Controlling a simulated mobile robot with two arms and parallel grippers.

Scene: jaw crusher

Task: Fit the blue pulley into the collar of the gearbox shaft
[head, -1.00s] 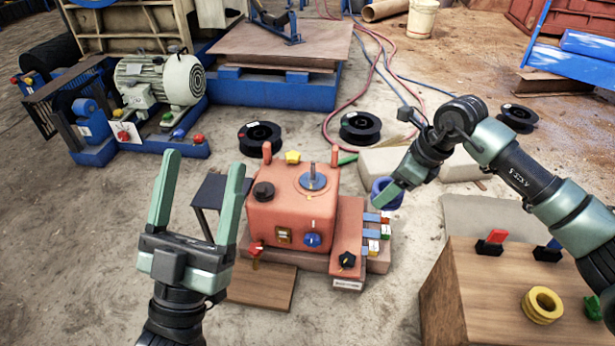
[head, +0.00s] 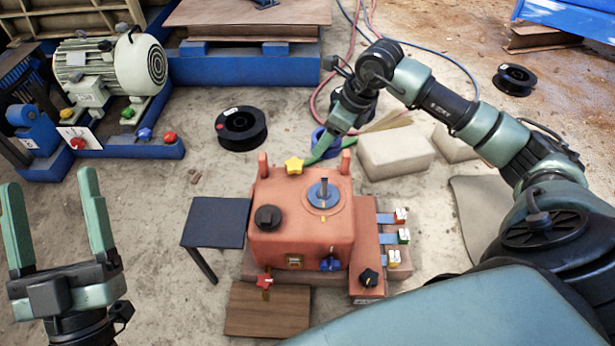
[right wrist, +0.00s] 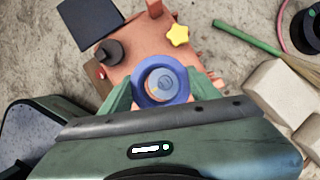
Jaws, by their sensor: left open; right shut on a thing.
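The gearbox (head: 275,225) is an orange box on the floor, mid-frame in the head view. Its shaft (head: 323,188) stands upright from a blue-grey disc on the box's top. My right gripper (head: 324,146) is shut on the blue pulley (head: 318,137), a thick ring partly hidden by the fingers in the head view. In the right wrist view the pulley (right wrist: 162,60) sits between the fingers, above the orange gearbox top (right wrist: 136,50). A grey round part shows through its hole. Pulley and shaft appear apart. My left gripper (head: 52,240) is open and empty at the lower left.
A yellow star knob (head: 294,166), a black knob (head: 267,217) and upright orange posts stand on the gearbox. A dark small table (head: 216,221) is left of it. Pale blocks (head: 395,152) and a black spool (head: 240,128) lie behind. A motor (head: 105,70) stands back left.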

